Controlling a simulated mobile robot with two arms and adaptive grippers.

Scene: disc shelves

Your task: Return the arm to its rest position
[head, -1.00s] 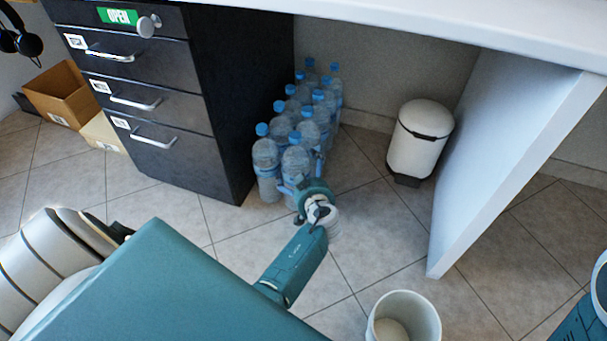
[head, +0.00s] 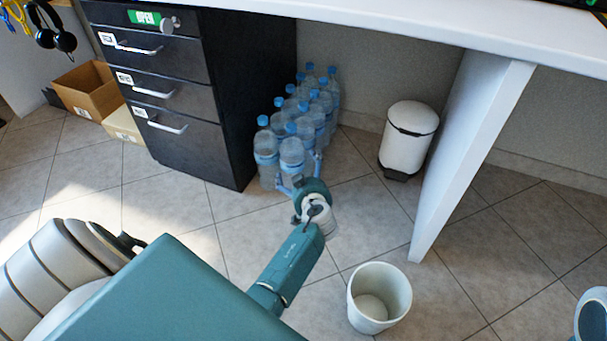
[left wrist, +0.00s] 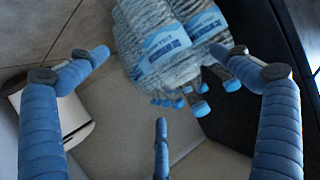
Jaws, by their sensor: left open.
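My left gripper (head: 301,174) is in the middle of the head view, just in front of the group of water bottles under the desk. My right gripper is not in view.
The dark drawer cabinet (head: 180,128) stands left of the bottles. A white pedal bin (head: 407,140) and the white desk panel (head: 470,140) are to the right. An open white bin (head: 380,297) stands in front. Cardboard boxes (head: 95,90) are at the far left. Tiled floor between them is clear.

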